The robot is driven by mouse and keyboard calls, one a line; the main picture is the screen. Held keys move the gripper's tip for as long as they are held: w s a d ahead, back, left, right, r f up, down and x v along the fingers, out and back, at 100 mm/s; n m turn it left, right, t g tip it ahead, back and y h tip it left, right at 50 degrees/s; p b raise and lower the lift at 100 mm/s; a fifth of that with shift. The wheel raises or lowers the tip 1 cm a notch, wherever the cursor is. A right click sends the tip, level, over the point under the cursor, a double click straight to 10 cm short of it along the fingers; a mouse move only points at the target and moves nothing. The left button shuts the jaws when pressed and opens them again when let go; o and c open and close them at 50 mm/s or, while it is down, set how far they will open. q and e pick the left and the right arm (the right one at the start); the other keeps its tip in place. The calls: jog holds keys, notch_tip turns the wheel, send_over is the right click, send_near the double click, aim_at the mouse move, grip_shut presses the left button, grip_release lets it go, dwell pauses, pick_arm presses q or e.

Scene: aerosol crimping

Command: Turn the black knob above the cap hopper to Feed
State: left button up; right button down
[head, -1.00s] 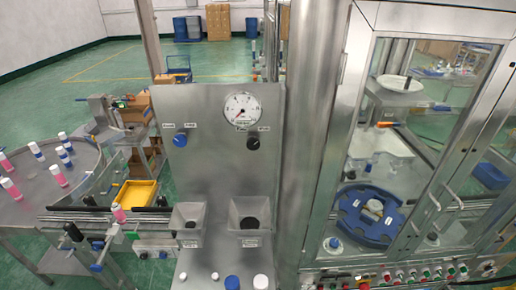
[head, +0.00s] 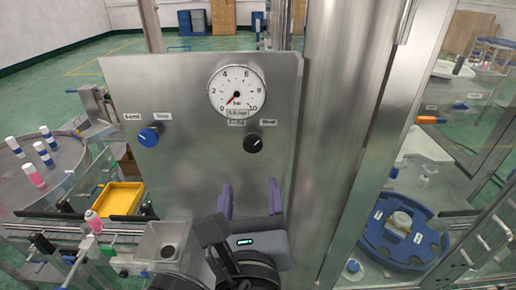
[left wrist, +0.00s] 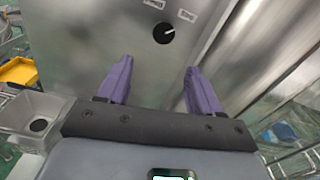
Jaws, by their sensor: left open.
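The black knob (head: 253,144) sits on the steel panel (head: 185,90), below and right of the gauge. Its white mark points up and right, toward the right-hand label (head: 268,122); another label (head: 236,122) is at its upper left. The lettering is too small to read surely. My left gripper (head: 249,188) is open, its purple fingers pointing up, below the knob and apart from it. In the left wrist view the knob (left wrist: 163,33) shows beyond the open fingers (left wrist: 157,72), with nothing between them. The hopper below the knob is hidden behind my gripper.
A blue knob (head: 148,136) is on the panel's left and a pressure gauge (head: 237,91) above. A left hopper (head: 165,240) stands beside my gripper. A thick steel column (head: 340,130) rises right of the panel. The panel between the knobs is clear.

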aim_at(253, 148)
pick_arm(q)
jog(key=shift+m, duration=0.4)
jog(key=w, duration=0.9)
jog(key=shift+w+d+r, duration=0.15)
jog(key=shift+r, duration=0.2)
jog(key=shift+w, duration=0.85)
jog(key=shift+c, duration=0.3)
jog(key=c, duration=1)
jog(key=shift+f+b, duration=0.1)
jog(key=shift+b, duration=0.2)
